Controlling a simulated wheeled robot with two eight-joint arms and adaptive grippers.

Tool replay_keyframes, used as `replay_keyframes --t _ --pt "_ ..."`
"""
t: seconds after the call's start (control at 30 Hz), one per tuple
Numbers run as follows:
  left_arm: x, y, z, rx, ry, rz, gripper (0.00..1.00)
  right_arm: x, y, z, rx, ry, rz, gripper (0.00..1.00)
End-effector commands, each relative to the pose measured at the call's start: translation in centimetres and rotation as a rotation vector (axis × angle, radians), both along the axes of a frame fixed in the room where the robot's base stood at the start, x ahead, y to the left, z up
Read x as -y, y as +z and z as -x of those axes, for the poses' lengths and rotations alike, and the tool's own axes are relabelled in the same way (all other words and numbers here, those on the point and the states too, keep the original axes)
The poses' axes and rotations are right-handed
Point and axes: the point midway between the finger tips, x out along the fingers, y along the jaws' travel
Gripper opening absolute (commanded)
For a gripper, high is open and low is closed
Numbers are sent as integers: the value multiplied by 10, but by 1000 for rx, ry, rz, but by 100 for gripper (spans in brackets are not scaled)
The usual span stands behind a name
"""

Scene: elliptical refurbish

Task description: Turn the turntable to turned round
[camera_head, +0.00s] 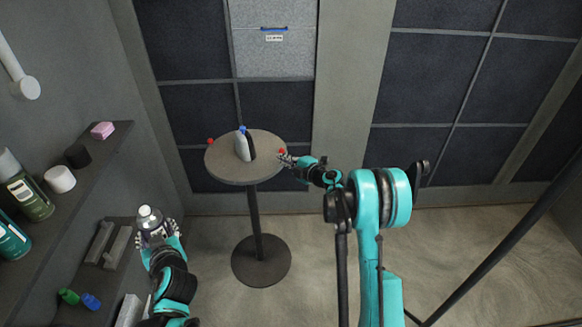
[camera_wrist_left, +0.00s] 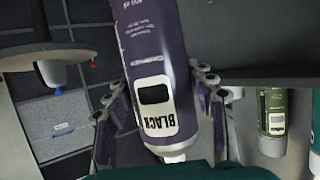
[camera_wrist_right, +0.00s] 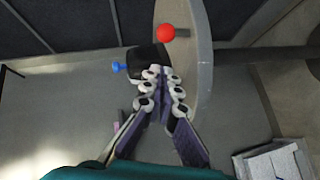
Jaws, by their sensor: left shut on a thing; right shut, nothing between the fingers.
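The turntable (camera_head: 222,170) is a round grey top on a dark post with a round foot. A red knob (camera_head: 210,141) is on its left rim and another red knob (camera_head: 282,152) on its right rim. A grey-white bottle with a blue cap (camera_head: 243,146) stands on it. My right gripper (camera_head: 288,159) is shut and empty beside the right knob; contact cannot be told. In the right wrist view a red knob (camera_wrist_right: 165,32) lies beyond the fingertips (camera_wrist_right: 162,80). My left gripper (camera_head: 157,232) is shut around a purple bottle labelled BLACK (camera_wrist_left: 157,60), away from the turntable.
A wall shelf (camera_head: 85,170) at left holds a pink block (camera_head: 102,130), a white roll (camera_head: 60,179) and green bottles (camera_head: 30,198). A lower shelf holds small green and blue items. A grey cabinet (camera_head: 274,50) stands behind the turntable. The floor at right is mostly clear.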

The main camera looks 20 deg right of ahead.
Motion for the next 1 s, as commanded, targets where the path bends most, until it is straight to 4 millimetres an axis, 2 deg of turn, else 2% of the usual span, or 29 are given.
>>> replay_keyframes --t 0.1,0.3,1.0 --pt "0 -8 0 1 0 0 20 9 -8 -15 0 -3 0 0" --pt "0 -11 0 1 0 0 20 14 -10 -26 0 -3 0 0" --pt "0 -11 0 1 0 0 20 21 -10 -30 0 32 0 0"
